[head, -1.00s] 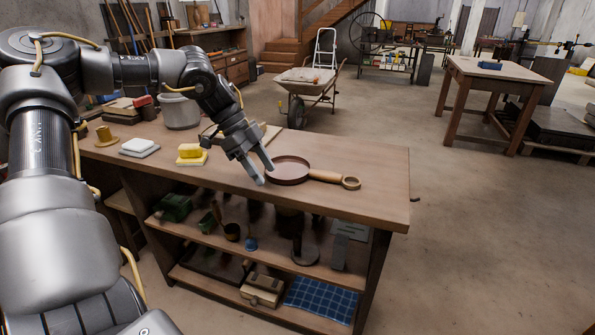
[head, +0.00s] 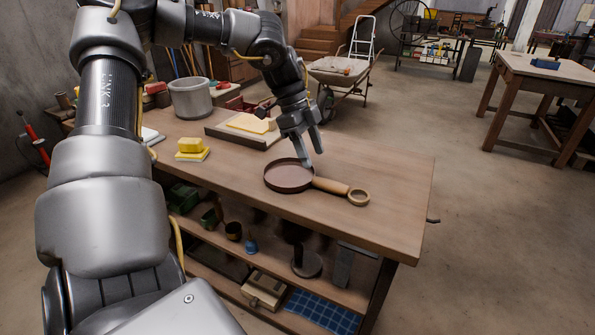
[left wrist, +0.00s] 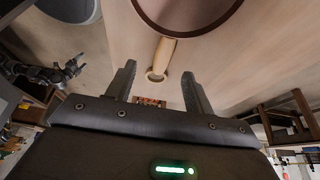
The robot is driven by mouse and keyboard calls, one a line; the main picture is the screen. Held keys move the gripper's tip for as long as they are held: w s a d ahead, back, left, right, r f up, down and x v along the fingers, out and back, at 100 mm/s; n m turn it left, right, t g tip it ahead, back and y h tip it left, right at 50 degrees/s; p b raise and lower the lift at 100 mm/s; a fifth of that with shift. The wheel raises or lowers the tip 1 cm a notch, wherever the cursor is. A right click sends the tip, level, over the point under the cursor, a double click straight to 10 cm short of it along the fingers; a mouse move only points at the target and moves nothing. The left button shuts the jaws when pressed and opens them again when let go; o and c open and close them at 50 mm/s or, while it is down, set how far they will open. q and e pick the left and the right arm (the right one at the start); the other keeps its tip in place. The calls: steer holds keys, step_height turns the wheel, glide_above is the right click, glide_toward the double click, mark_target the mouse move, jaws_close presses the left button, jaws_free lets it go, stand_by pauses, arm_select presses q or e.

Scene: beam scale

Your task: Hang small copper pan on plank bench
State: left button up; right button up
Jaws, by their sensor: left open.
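The small pan (head: 289,177) is reddish brown and lies flat on the wooden bench top (head: 390,180). Its wooden handle (head: 330,186) points right and ends in a ring (head: 358,197). My left gripper (head: 313,158) is open and empty, fingers pointing down above the pan's right rim, near the handle joint. In the left wrist view, the handle (left wrist: 162,55) appears between the open fingers (left wrist: 159,68), with the pan's rim at the top; I cannot tell the exact height gap. My right gripper (left wrist: 70,68) appears small at the left there; its opening is unclear.
A yellow sponge (head: 191,146), a tray (head: 225,132) with yellow sheets and a grey pot (head: 190,98) stand left of the pan. Shelves below hold tools and a box (head: 265,289). The bench's right end is clear.

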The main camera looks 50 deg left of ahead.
mark_target(324, 179)
arm_select(q)
steer(key=x, duration=0.3)
steer(key=shift+w+a, duration=0.1)
steer(key=shift+w, duration=0.05)
steer(key=shift+f, duration=0.2)
arm_select(e)
steer(key=shift+r, duration=0.4)
arm_select(q)
steer(key=x, duration=0.4)
steer(key=shift+w+f+b, duration=0.25)
steer(key=shift+f+b, duration=0.05)
steer(key=shift+f, duration=0.2)
arm_select(e)
steer(key=shift+s+r, duration=0.2)
steer(key=shift+r, duration=0.35)
arm_select(q)
steer(key=shift+c, duration=0.2)
steer(key=shift+c, duration=1.1)
jaws_close()
arm_select(e)
steer(key=shift+d+f, duration=0.1)
